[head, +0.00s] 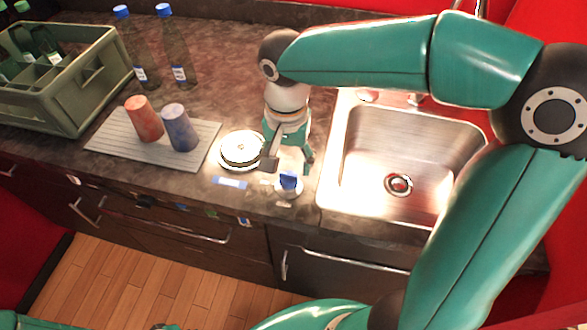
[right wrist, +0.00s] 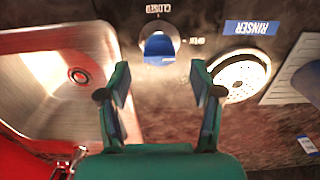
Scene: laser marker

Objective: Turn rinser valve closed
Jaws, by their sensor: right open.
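The rinser valve (head: 289,183) is a blue knob on a pale round base near the counter's front edge. In the right wrist view the valve (right wrist: 158,47) shows a CLOSED mark above it and another mark, seemingly OPEN, at its right. I cannot tell which mark the knob points to. My right gripper (head: 289,161) is open and empty, above the counter just behind the valve in the head view. In the right wrist view its fingers (right wrist: 160,85) stand apart, with the knob beyond the gap between them. My left gripper is not in view.
The round rinser (head: 241,150) stands left of the valve, close to my gripper, with a blue label (head: 229,183) in front. A steel sink (head: 360,185) lies right. A grey mat (head: 105,150) holds two cups; a green crate (head: 75,105) and two bottles (head: 176,55) stand farther left.

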